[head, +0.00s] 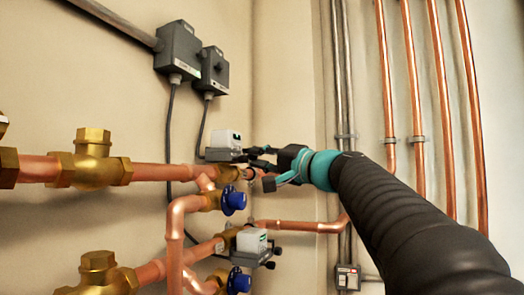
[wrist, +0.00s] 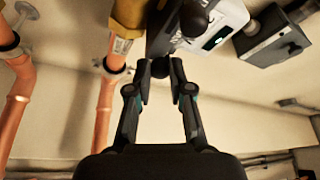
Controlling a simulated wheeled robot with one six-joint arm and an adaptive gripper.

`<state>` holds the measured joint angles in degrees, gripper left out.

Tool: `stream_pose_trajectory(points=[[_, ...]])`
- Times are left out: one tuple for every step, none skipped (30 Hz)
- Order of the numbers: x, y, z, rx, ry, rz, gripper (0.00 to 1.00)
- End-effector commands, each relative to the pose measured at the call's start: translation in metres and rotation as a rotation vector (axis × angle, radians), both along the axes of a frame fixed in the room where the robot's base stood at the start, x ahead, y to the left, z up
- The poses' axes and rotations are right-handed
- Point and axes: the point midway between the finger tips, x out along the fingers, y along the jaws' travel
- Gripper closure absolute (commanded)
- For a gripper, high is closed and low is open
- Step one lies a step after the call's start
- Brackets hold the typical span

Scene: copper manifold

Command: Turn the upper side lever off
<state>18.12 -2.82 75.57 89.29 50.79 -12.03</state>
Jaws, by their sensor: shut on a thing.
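The upper side unit has a white box (head: 226,138) on a dark grey body (head: 221,154) beside the upper copper pipe. The wrist view shows its white box (wrist: 228,22) at the top. A black ball knob (wrist: 160,68), which I take to be the upper side lever's end, sits between my fingertips. My gripper (wrist: 162,75) is shut on this knob. In the head view my gripper (head: 260,158) reaches the unit from the right, and its fingers hide the lever. The lever's exact angle cannot be told.
A similar lower unit (head: 252,241) with black knobs sits below. Blue round handles (head: 233,201) and brass fittings (head: 93,158) crowd the left. Two grey boxes (head: 180,52) hang above on the wall. Vertical copper pipes (head: 411,100) stand at the right.

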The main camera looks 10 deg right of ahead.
Motion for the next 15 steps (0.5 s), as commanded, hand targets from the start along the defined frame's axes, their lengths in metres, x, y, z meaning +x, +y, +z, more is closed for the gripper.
stream_pose_trajectory(points=[[-0.0013, 0.0014, 0.0072, 0.025, 0.035, 0.003, 1.0], [-0.0012, 0.0014, 0.0072, 0.041, 0.057, 0.002, 1.0], [-0.001, 0.0014, 0.0073, 0.062, 0.087, 0.002, 1.0], [-0.001, 0.0013, 0.0072, 0.078, 0.11, 0.001, 1.0], [-0.0011, 0.0014, 0.0074, 0.094, 0.13, 0.002, 1.0], [-0.0012, 0.0015, 0.0074, 0.114, 0.158, 0.002, 1.0], [-0.0012, 0.0016, 0.0076, 0.129, 0.178, 0.003, 1.0], [-0.0014, 0.0016, 0.0075, 0.142, 0.196, 0.003, 1.0], [-0.0014, 0.0016, 0.0073, 0.16, 0.222, 0.003, 1.0], [-0.0014, 0.0016, 0.0072, 0.174, 0.239, 0.003, 1.0], [-0.0014, 0.0016, 0.0069, 0.185, 0.256, 0.003, 1.0], [-0.0014, 0.0017, 0.0068, 0.201, 0.277, 0.003, 1.0], [-0.0014, 0.0016, 0.0066, 0.212, 0.292, 0.003, 1.0], [-0.0014, 0.0017, 0.0063, 0.222, 0.306, 0.003, 1.0], [-0.0014, 0.0017, 0.0063, 0.236, 0.324, 0.003, 1.0]])
